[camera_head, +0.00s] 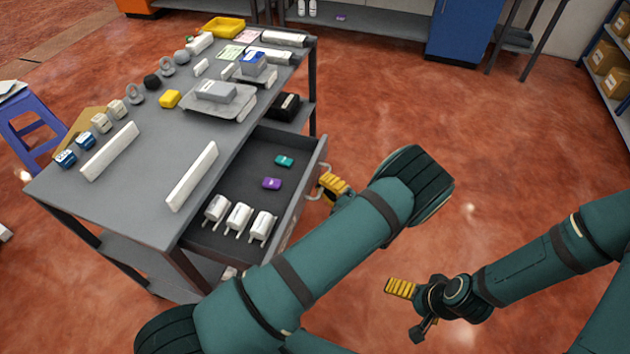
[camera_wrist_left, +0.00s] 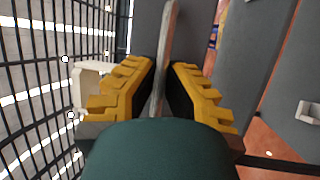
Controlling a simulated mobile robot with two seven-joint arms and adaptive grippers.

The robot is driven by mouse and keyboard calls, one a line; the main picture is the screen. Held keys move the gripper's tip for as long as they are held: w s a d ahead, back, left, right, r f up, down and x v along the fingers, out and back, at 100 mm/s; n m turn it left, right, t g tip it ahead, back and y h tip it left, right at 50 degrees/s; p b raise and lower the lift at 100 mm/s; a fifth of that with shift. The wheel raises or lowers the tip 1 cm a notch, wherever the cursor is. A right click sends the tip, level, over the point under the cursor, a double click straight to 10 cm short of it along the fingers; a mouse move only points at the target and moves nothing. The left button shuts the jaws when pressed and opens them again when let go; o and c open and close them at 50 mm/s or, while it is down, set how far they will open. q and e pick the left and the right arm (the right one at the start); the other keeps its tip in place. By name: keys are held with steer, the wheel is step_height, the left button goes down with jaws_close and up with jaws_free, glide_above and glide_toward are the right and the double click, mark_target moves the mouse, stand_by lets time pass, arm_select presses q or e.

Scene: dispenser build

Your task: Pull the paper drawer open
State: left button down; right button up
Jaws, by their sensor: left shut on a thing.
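The drawer (camera_head: 254,158) under the grey workbench stands pulled out. My right gripper (camera_head: 411,309) is empty over the floor, fingers apart.
The workbench top (camera_head: 150,178) carries white bars, a scale-like tray (camera_head: 238,105), a yellow tray (camera_head: 224,28) and several small parts. A purple stool (camera_head: 22,112) stands at the left. Shelves with boxes (camera_head: 608,58) stand at the right.

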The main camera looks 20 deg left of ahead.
arm_select(q)
steer(key=shift+w+d, duration=0.1)
steer(key=shift+d, duration=1.05)
steer(key=c, duration=1)
jaws_free()
steer(key=shift+c, duration=0.2)
steer(key=v, duration=0.7)
steer(key=shift+d, duration=0.25)
